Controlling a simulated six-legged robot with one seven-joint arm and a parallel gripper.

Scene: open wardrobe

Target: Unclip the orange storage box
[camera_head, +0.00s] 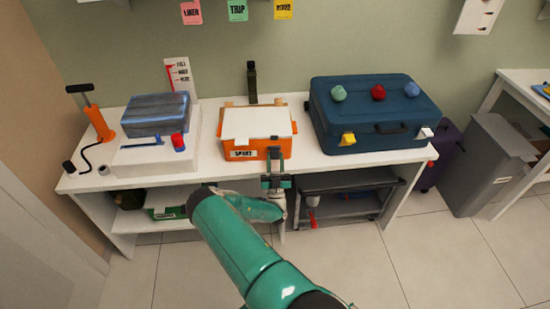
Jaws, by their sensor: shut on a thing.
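The orange storage box (235,147) sits on the white bench near its front edge, with a white lid (256,122) on top and a white label on its front. The lid looks closed. My gripper (275,158) is at the front right of the box, in front of its front wall, with my teal arm reaching up from below. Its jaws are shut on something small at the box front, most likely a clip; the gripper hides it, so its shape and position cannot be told.
A blue suitcase (372,112) with coloured knobs stands right of the box. A grey-blue bundle (155,113) on a white case and an orange pump (99,124) are at left. A dark bottle (252,83) stands behind. The white bench (212,150) has narrow gaps beside the box.

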